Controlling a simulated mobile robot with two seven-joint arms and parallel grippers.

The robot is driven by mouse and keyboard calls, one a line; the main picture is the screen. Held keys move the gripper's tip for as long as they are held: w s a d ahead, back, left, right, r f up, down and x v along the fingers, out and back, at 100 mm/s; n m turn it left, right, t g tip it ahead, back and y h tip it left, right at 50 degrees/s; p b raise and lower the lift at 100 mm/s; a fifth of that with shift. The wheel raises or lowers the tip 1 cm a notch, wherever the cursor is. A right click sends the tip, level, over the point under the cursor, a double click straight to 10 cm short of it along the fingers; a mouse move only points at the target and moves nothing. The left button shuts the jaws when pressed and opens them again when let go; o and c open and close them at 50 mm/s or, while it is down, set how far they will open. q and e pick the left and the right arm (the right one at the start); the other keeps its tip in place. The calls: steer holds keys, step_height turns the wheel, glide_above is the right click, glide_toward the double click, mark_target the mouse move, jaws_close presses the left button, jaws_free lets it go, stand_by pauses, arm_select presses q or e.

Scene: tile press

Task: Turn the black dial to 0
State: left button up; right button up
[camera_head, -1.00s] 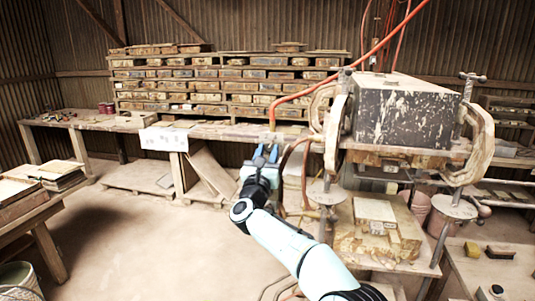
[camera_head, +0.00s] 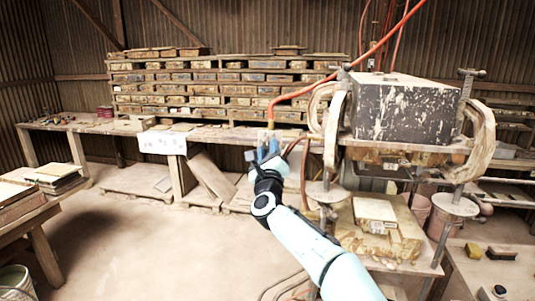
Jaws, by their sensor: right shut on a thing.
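My right gripper (camera_head: 268,146) is at the end of my pale blue and black arm, which comes in from the lower right. Its blue fingers are shut by the left end of the press, beside the orange hose. What they hold is small and hidden by the fingers. I cannot make out the black dial or its marks there. My left gripper is not in view.
The press (camera_head: 405,112) with its dark speckled block stands right of my gripper. An orange hose (camera_head: 297,95) runs up from near the fingers. Shelves of tile moulds (camera_head: 225,77) and a long bench are behind. The floor at left centre is clear.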

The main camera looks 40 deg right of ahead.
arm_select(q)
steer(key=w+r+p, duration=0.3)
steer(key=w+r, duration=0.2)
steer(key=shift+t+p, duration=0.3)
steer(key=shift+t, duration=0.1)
arm_select(e)
steer(key=shift+s+d+r+n+g+y, duration=0.1)
steer(key=shift+r+n+g+y, duration=0.4)
steer(key=shift+n, duration=2.35)
steer(key=shift+a+r+n+g+y, duration=0.1)
steer(key=shift+n+g+y, duration=0.8)
steer(key=shift+n, duration=2)
steer(key=shift+s+d+r+n+g+y, duration=0.1)
steer(key=shift+r+n+g+y, duration=0.25)
steer(key=shift+n+y, duration=1.6)
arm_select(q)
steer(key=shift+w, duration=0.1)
arm_select(e)
steer(key=shift+f+n+h, duration=0.1)
steer(key=shift+n+h, duration=0.85)
steer(key=shift+n, duration=0.05)
steer(key=o, duration=1)
steer(key=shift+w, duration=0.1)
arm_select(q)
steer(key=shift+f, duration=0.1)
arm_select(e)
steer(key=shift+o, duration=0.2)
steer(key=shift+f, duration=0.1)
